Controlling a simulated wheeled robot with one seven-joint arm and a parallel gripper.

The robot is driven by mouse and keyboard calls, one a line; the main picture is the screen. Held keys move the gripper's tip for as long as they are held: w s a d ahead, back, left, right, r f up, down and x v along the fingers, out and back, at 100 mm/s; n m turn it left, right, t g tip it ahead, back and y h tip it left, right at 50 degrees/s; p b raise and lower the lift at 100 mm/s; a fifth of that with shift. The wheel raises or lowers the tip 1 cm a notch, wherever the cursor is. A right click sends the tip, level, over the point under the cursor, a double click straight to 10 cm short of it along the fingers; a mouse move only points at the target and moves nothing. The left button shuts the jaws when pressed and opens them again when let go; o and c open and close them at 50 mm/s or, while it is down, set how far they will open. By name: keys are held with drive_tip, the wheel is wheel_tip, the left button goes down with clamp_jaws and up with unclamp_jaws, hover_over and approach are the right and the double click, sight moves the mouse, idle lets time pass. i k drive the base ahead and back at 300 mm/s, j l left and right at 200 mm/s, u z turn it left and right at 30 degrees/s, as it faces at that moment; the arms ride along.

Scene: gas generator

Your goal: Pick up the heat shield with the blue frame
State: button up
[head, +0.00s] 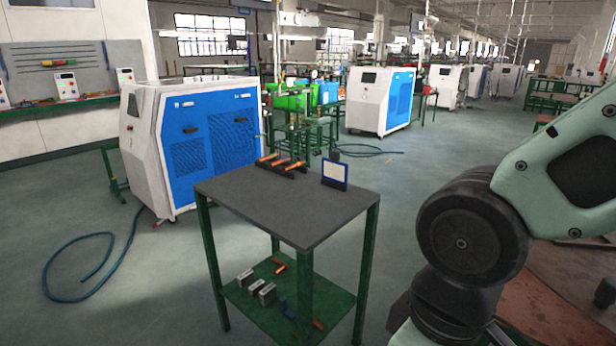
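The heat shield with the blue frame (334,171) stands upright near the back right edge of the grey table top (290,212). It is a small light panel with a blue border, set in a dark base, and a dark knob-like shape shows just above it. My arm fills the right side of the head view, with its dark joint right of the table. My gripper is not in view, so its state is hidden.
Several orange-handled torches (281,160) lie in a dark rack left of the shield. The green lower shelf (262,315) holds metal blocks and small tools. A blue and white generator (195,142) stands behind left. A blue hose (75,265) lies on the floor.

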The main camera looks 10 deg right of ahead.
sight(334, 171)
drive_tip(key=i+j+u, duration=0.15)
drive_tip(key=i+u, duration=0.2)
drive_tip(key=i, duration=0.3)
drive_tip(key=i+u, duration=0.3)
drive_tip(key=i, duration=0.7)
